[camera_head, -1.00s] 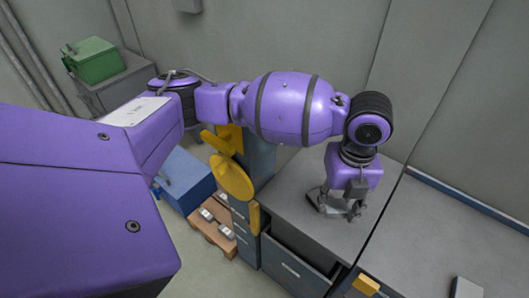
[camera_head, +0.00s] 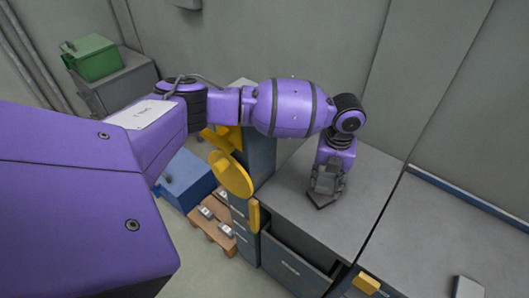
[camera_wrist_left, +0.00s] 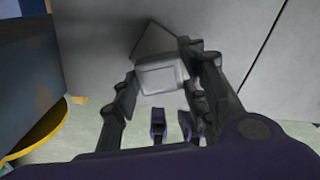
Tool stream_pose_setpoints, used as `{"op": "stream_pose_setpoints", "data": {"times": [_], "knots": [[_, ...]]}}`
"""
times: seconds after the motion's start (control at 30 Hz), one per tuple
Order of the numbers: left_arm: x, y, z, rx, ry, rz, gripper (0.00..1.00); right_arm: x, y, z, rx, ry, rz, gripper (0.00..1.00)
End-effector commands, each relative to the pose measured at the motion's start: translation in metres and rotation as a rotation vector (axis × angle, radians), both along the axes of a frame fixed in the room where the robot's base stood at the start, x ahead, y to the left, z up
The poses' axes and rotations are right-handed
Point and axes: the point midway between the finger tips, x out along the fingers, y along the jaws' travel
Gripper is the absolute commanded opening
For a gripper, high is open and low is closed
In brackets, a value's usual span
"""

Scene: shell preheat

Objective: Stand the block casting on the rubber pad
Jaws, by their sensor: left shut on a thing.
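My left gripper (camera_head: 328,180) is low over the grey worktop in the head view, its fingers pointing down. In the left wrist view, the left gripper (camera_wrist_left: 163,95) is shut on a light grey block casting (camera_wrist_left: 162,77) with rounded edges. A dark grey flat piece, seemingly the rubber pad (camera_wrist_left: 153,40), shows just beyond the casting. The pad's dark edge (camera_head: 321,204) also shows under the gripper in the head view. The gripper hides most of the pad and the casting there. I cannot tell whether the casting touches the pad. My right gripper is not in view.
The worktop (camera_head: 290,200) has free room around the gripper. An open drawer (camera_head: 290,262) sticks out below its front edge. A grey box (camera_head: 467,287) lies at the lower right. A wooden pallet (camera_head: 212,232) with several pale parts and a blue box (camera_head: 186,180) stand on the floor.

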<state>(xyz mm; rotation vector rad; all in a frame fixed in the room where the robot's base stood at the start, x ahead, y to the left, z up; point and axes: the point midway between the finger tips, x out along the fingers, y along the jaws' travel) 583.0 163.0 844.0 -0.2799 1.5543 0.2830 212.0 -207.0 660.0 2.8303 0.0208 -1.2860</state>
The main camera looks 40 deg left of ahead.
Motion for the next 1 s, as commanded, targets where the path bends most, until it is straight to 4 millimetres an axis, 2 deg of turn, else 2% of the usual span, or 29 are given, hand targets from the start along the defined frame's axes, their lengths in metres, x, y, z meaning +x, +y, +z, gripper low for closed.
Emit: {"op": "stream_pose_setpoints", "data": {"times": [0.17,0.4,0.77,0.8,0.93,1.0], "knots": [[0.008,0.003,-0.009,-0.001,-0.003,0.000,0.10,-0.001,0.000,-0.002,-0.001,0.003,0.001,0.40],[0.007,0.004,-0.039,-0.001,-0.001,-0.001,0.10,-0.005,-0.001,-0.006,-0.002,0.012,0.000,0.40],[0.007,0.004,-0.043,-0.001,-0.003,-0.001,0.10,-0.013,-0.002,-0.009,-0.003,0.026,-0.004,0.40],[0.007,0.004,-0.043,-0.001,-0.003,-0.001,0.43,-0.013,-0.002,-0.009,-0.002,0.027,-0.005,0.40],[0.007,0.004,-0.042,-0.001,-0.003,-0.001,0.59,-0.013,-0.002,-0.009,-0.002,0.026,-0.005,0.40],[0.007,0.004,-0.042,-0.001,-0.003,-0.001,0.59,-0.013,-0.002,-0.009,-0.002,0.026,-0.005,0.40]]}}
